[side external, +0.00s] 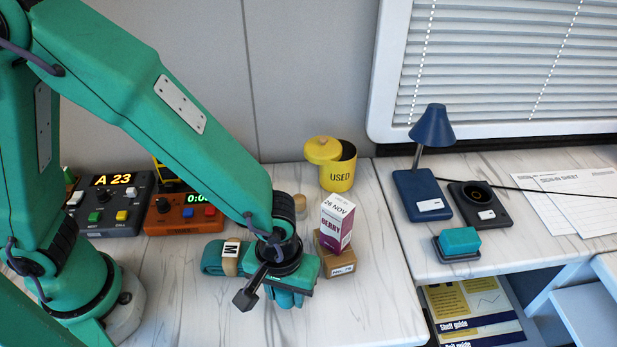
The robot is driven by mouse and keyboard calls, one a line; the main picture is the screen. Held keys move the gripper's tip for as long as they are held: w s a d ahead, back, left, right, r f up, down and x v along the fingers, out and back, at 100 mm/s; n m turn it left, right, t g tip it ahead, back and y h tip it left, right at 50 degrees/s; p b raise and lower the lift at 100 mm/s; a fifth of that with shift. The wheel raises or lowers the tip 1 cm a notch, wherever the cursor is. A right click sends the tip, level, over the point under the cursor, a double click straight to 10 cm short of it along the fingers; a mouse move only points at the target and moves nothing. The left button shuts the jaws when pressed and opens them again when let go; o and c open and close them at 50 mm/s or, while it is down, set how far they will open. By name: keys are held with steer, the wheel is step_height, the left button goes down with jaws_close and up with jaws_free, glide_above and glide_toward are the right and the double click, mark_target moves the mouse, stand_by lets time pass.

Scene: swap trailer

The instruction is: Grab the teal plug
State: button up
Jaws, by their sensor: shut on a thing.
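My gripper (284,302) points down over the front middle of the white marbled counter. It is shut on a blue-teal thing (287,296), which shows only in part beneath the gripper body. This looks like the teal plug, but its full shape is hidden by my gripper. I cannot tell whether it touches the counter.
A rolled teal strap (212,257) marked M lies left of my gripper. A berry carton (337,222) stands on a cardboard box (335,262) close on the right. A yellow USED pot (339,176) stands behind. A teal block (460,240) sits on the right counter.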

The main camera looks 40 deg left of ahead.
steer(key=shift+r, duration=3.95)
